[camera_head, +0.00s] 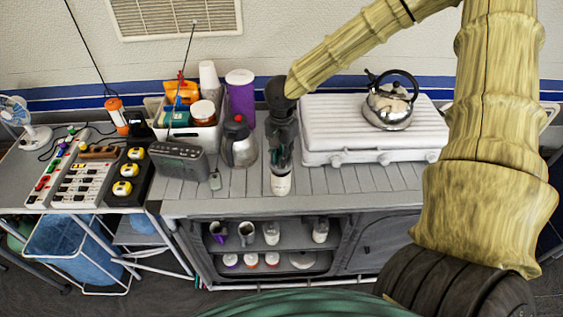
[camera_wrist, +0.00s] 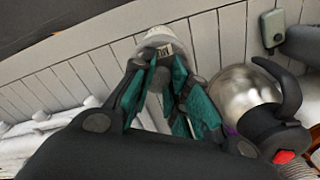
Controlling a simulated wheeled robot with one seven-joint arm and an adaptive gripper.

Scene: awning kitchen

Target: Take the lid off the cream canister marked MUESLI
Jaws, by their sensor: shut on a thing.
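The cream canister (camera_head: 281,186) stands on the slatted grey counter near its front edge, with a small dark marking on its side too small to read. In the wrist view the canister (camera_wrist: 158,36) shows pale at the fingertips, with part of a printed label. My gripper (camera_head: 281,168) points down from above, directly over the canister. Its teal-padded fingers (camera_wrist: 165,62) are closed in at the canister's top. The lid is hidden between the fingers, and I see no gap between lid and body.
A steel coffee pot (camera_head: 240,146) with a black handle stands close on the left. A grey radio (camera_head: 178,160) and a caddy (camera_head: 200,136) are farther left. The white stove (camera_head: 350,142) carrying a kettle (camera_head: 390,104) is on the right. Counter in front of the stove is clear.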

